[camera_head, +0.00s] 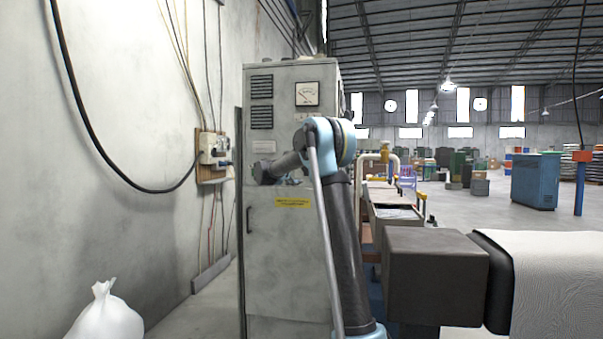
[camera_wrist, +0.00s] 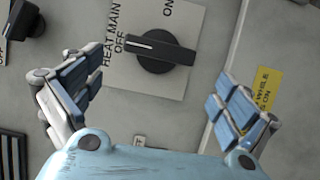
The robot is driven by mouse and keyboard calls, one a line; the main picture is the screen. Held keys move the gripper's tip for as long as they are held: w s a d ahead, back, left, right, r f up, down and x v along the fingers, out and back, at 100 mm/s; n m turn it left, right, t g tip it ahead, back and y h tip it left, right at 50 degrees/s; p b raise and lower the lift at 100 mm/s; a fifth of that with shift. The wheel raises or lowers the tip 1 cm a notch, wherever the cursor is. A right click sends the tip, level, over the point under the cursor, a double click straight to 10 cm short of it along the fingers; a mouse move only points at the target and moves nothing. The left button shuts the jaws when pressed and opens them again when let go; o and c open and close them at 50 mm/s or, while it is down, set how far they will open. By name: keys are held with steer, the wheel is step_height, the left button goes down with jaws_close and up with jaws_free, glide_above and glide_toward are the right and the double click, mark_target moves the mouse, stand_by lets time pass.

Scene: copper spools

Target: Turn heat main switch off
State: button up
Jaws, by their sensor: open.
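The heat main switch (camera_wrist: 158,52) is a black rotary knob on a pale plate marked OFF and ON in the wrist view. The white line on its handle lies at the left end, beside the OFF label. My gripper (camera_wrist: 160,72) is open and empty, with one blue-grey finger to each side of the knob in the picture. Neither finger visibly touches the knob. In the head view, my arm reaches to the front of the grey cabinet (camera_head: 285,255); the knob cannot be made out there.
Another black knob (camera_wrist: 27,18) is at the upper left of the wrist view. A yellow label (camera_wrist: 264,88) is at the right. A wall box with cables (camera_head: 213,148) stands left of the cabinet. A white sack (camera_head: 105,318) is at the lower left. Machinery (camera_head: 435,270) stands to the right.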

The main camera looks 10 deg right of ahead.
steer(key=v, duration=0.7)
steer(key=shift+f, duration=0.1)
steer(key=s+d+f+m+g+y, duration=0.1)
steer(key=s+d+f+m+g, duration=0.15)
steer(key=s+d+f, duration=0.55)
steer(key=s+d+f+m+g+y, duration=0.1)
steer(key=s+d+f+g+y, duration=0.15)
steer(key=s, duration=1.05)
steer(key=s+d+f+m+g, duration=0.25)
steer(key=s+d+f, duration=0.3)
steer(key=s, duration=0.45)
steer(key=s+a+f+m+g+y, duration=0.2)
steer(key=s+a+f+y, duration=0.1)
steer(key=s+f, duration=0.9)
steer(key=s+a+f+m+g+y, duration=0.1)
steer(key=s+f+y, duration=0.4)
steer(key=s+f, duration=0.8)
steer(key=s+a+g, duration=0.1)
steer(key=s+a, duration=0.1)
steer(key=s, duration=0.5)
steer(key=shift+a+f+m, duration=0.25)
steer(key=shift+f+m, duration=0.1)
steer(key=shift+m, duration=0.05)
